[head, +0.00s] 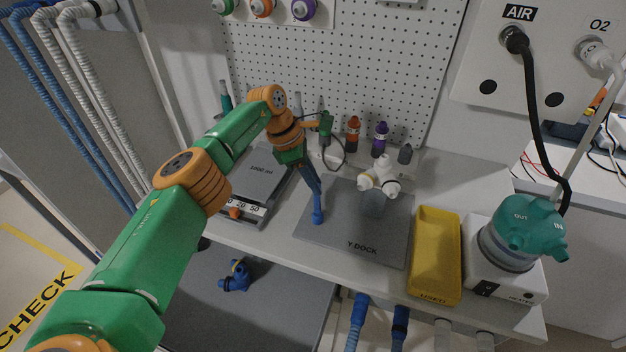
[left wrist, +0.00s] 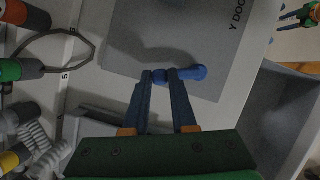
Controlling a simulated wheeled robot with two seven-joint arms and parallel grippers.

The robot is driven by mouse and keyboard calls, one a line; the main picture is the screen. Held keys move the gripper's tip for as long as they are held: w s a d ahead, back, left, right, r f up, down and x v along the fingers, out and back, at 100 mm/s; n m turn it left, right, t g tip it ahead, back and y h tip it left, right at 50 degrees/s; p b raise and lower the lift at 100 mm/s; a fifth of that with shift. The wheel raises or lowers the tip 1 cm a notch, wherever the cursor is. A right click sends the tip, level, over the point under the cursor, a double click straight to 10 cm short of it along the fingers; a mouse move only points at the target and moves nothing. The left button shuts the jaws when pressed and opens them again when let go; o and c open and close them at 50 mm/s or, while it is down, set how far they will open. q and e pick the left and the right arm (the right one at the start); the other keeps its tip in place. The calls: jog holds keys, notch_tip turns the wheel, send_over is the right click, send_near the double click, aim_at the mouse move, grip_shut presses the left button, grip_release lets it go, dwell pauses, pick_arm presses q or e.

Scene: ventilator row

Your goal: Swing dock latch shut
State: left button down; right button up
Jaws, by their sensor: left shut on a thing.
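The Y dock (head: 340,241) is a grey plate on the bench. A white Y-piece (head: 380,177) stands on it in the head view. My left gripper (head: 316,205) reaches down over the plate's left part. Its blue fingers are shut on the blue latch lever (head: 318,217). In the left wrist view the lever (left wrist: 193,73) lies across the fingertips (left wrist: 160,76), its rounded end beyond one finger. The latch's seat is not clear. A small green-and-orange part, apparently my right gripper (left wrist: 300,16), shows at the wrist view's edge; its finger state is unclear.
A yellow tray (head: 436,255) and a heater with a teal-topped chamber (head: 520,228) stand right of the dock. A scale (head: 258,175) is at left. A blue fitting (head: 236,277) lies on the lower shelf.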

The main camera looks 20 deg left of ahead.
pick_arm(q)
jog(key=c, duration=0.7)
grip_release()
jog(key=shift+v, duration=3.5)
jog(key=shift+d, duration=0.1)
